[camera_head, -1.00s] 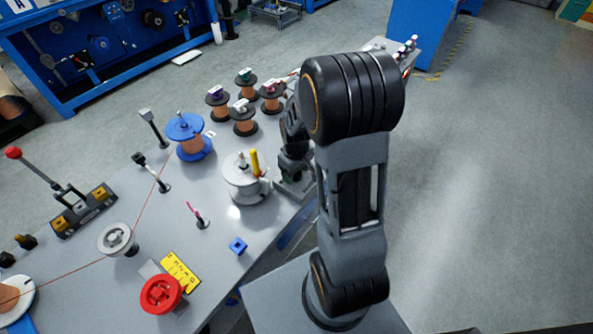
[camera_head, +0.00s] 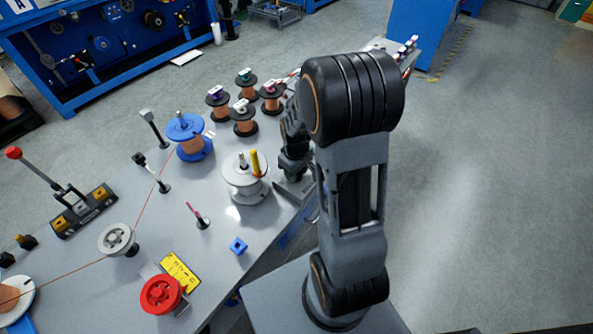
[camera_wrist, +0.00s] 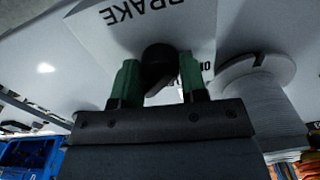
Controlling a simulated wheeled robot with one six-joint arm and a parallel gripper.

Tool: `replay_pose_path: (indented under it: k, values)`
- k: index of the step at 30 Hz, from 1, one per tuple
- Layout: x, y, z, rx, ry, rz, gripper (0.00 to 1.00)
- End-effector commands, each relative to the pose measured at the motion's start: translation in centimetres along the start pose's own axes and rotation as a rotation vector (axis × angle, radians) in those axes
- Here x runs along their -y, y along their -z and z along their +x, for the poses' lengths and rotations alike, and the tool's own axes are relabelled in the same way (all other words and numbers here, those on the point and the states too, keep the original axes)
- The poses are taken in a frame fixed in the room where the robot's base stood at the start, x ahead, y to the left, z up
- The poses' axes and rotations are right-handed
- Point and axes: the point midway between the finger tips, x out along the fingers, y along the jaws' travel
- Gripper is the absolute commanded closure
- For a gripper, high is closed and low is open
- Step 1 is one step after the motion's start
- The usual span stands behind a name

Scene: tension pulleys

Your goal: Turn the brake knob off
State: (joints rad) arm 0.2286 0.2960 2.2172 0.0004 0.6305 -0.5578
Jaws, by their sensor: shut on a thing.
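The black brake knob (camera_wrist: 157,54) shows in the wrist view, on a white plate (camera_wrist: 120,25) printed "BRAKE", which reads upside down here. A second word beside the knob is partly covered. My gripper (camera_wrist: 158,76) has green fingertips, one on each side of the knob, and is shut on it. The knob's pointer direction is hard to make out in the dim picture. In the head view my wrist (camera_head: 294,160) is low over the table's right edge, and my arm hides the knob.
A white spool (camera_head: 244,190) with a yellow peg stands just left of my wrist; its flange also shows in the wrist view (camera_wrist: 256,72). A blue-flanged spool (camera_head: 190,150) and several copper spools (camera_head: 244,128) stand behind.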

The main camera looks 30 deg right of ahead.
Motion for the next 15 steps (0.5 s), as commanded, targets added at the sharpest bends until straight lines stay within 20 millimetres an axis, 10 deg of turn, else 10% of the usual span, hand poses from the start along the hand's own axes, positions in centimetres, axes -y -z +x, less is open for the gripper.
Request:
replay_pose_path:
  k: [15]
  values:
    - [0.0, 0.12, 0.0, -0.003, -0.003, -0.406, 0.84]
